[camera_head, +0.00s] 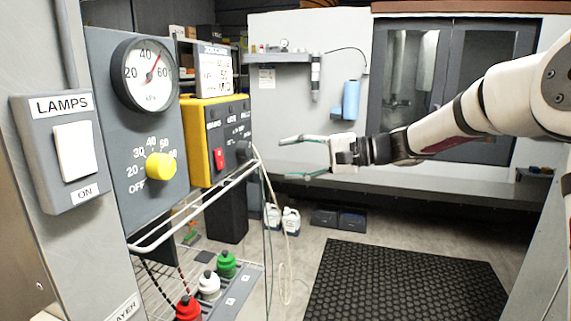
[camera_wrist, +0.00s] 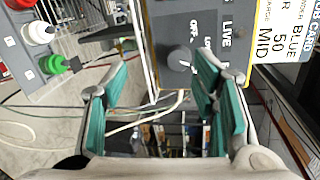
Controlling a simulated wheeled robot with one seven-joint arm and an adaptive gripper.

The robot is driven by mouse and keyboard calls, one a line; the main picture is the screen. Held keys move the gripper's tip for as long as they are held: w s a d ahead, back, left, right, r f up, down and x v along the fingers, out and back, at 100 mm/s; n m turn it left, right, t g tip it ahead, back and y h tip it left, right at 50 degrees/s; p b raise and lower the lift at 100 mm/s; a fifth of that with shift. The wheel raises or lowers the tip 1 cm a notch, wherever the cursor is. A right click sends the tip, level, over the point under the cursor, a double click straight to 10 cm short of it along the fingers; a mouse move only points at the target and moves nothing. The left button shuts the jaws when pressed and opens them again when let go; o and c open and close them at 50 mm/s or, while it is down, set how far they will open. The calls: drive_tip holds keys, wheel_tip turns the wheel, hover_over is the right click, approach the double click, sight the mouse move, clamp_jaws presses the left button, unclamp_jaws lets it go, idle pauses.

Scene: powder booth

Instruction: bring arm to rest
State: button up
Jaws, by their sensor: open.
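My arm reaches in from the right of the head view, stretched out to the left. My gripper (camera_head: 303,156) is at its end, open and empty, with its fingers pointing left towards the yellow control unit (camera_head: 190,130). It is apart from the unit, to the right of it. In the wrist view my gripper (camera_wrist: 160,90) shows two spread teal-padded fingers with nothing held between them. A grey knob (camera_wrist: 180,59) on the unit's panel lies beyond the fingers in that view.
A grey panel with a yellow knob (camera_head: 161,166) and a gauge (camera_head: 146,74) stands left, beside a LAMPS switch (camera_head: 74,151). Red, white and green-capped bottles (camera_head: 227,264) sit on a wire rack below. A pale hose (camera_head: 270,200) hangs near the unit. A black mat (camera_head: 400,285) covers open floor.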

drive_tip(key=s+f+n+g+h, duration=0.3)
drive_tip(key=s+h, duration=0.4)
drive_tip(key=s, duration=1)
drive_tip(key=s+d+f+n+t+h, duration=0.1)
drive_tip(key=s+d+f+t+h, duration=0.1)
drive_tip(key=s+d+h, duration=0.2)
drive_tip(key=s+d+f+n+t+h, duration=0.1)
drive_tip(key=s+d+h, duration=0.3)
drive_tip(key=s+d, duration=0.6)
drive_tip(key=s+f, duration=0.1)
drive_tip(key=s, duration=0.4)
drive_tip(key=shift+s+d+f+t, duration=0.2)
drive_tip(key=shift+f+t, duration=0.1)
drive_tip(key=shift+t, duration=0.1)
drive_tip(key=shift+c, duration=0.5)
